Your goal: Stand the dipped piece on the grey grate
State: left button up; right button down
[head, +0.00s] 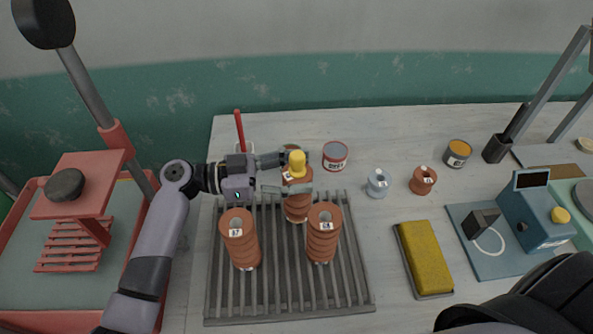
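The dipped piece (298,206) is a ribbed red-brown clay piece with a yellow top, upright over the back part of the grey grate (280,310). My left gripper (286,173) reaches in from the left, one finger behind its upper part and one in front. The fingers look closed against it. The front finger hides part of the body. Whether its base touches the bars is hard to tell. Two similar ribbed pieces without yellow stand on the grate, at front left (240,246) and front right (322,240). My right gripper's fingers are not visible.
Behind and right stand a red-grey tin (335,156), a pale blue spool (378,183), a brown spool (423,180) and an orange-topped tin (458,154). A yellow sponge (424,258) lies right of the grate, then a blue device (534,218). Dark parts of mine fill the lower right corner.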

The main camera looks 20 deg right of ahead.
pick_arm(q)
jog(key=o, duration=0.3)
jog(key=shift+o, duration=0.2)
jog(key=shift+r, duration=0.2)
jog(key=b+v, duration=0.3)
jog(key=v, duration=0.4)
jog(key=shift+a, duration=0.3)
jog(key=shift+w, duration=0.1)
